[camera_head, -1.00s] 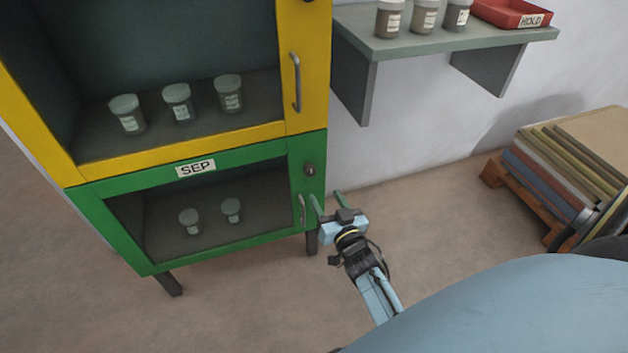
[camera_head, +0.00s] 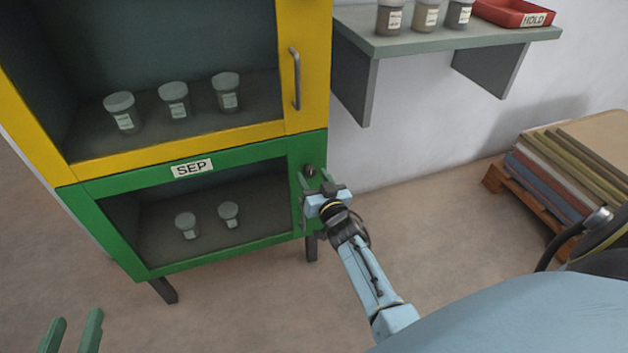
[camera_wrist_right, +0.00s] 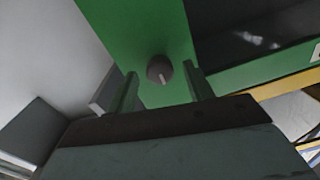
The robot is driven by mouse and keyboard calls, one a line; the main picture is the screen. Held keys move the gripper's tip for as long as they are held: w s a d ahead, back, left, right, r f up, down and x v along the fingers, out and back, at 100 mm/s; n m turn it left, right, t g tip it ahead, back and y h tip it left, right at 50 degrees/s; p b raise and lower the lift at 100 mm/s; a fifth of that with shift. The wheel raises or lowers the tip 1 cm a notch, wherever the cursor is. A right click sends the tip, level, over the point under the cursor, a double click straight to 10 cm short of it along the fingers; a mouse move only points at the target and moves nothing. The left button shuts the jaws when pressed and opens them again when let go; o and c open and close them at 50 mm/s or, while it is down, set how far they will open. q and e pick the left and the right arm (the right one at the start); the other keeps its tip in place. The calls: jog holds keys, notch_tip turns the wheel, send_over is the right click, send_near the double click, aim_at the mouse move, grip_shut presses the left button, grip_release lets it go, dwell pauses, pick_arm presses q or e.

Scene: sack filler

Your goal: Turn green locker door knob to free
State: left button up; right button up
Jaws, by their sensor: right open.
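The green locker (camera_head: 215,262) with a "SEP" label stands below a yellow locker. Its small dark round knob (camera_head: 310,171) is at the upper right of the door frame. My right gripper (camera_head: 314,178) is at the knob, its fingers on either side of it. In the right wrist view the knob (camera_wrist_right: 159,69) sits between the two fingertips of the open right gripper (camera_wrist_right: 160,74), with gaps on both sides. A pale line marks the knob's face. The locker's handle is mostly hidden by my right gripper. My left gripper (camera_head: 76,318) is low at the left, fingers apart and empty.
The yellow locker (camera_head: 312,70) has a grey handle (camera_head: 295,79) above the knob. A wall shelf (camera_head: 440,42) to the right holds jars and a red "HOLD" tray (camera_head: 513,12). A pallet of flat sacks (camera_head: 565,165) stands on the floor at right.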

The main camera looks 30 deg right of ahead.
jog(key=c, duration=1)
